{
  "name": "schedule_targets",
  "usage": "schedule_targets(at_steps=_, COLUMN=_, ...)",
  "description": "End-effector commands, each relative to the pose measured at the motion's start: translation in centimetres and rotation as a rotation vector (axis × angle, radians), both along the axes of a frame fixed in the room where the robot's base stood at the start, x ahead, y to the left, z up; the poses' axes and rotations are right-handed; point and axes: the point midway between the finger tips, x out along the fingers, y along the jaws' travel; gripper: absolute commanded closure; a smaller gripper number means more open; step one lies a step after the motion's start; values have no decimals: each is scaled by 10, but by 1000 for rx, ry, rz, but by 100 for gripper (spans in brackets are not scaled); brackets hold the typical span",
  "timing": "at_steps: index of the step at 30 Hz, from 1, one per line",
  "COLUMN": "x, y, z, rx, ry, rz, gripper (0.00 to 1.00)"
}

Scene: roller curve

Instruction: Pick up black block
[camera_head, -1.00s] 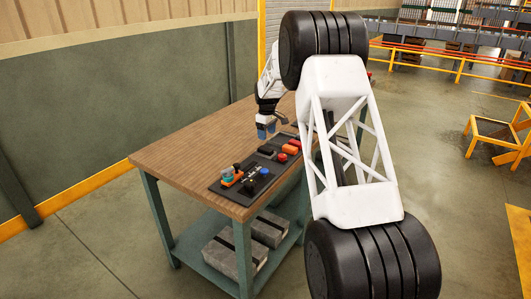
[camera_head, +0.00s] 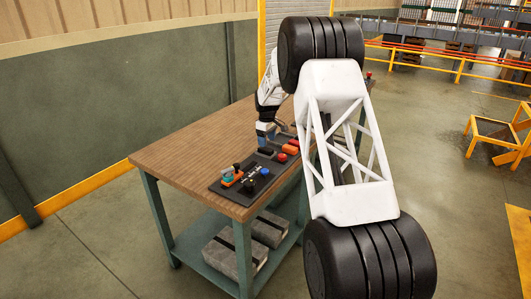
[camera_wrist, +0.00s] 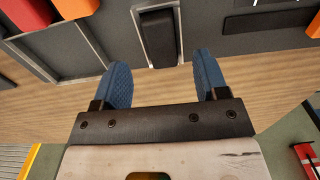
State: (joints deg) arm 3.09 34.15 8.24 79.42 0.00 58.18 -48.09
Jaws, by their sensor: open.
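The black block (camera_wrist: 158,38) lies in a framed slot of the dark tray (camera_wrist: 210,14) in the wrist view. In the head view a black block (camera_head: 265,150) shows on the tray just below my gripper (camera_head: 266,132). In the wrist view my gripper (camera_wrist: 161,64) is open, with its two blue fingers apart and nothing between them. The black block lies just beyond the fingertips, roughly lined up with the gap between them. I cannot tell from these views how high the fingers are above it.
Orange and red blocks (camera_head: 290,149) lie next to the black block on the tray. Several small coloured parts (camera_head: 230,177) lie at the tray's near end. The wooden table top (camera_head: 195,150) is clear to the left of the tray.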

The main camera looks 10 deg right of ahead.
Motion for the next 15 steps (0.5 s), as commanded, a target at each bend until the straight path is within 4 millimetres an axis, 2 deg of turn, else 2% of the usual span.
schedule_targets(at_steps=9, x=-1, y=0, z=-35, rx=0, ry=1, rz=0, gripper=33)
schedule_targets(at_steps=15, x=-1, y=0, z=-46, rx=0, ry=0, rz=0, gripper=33)
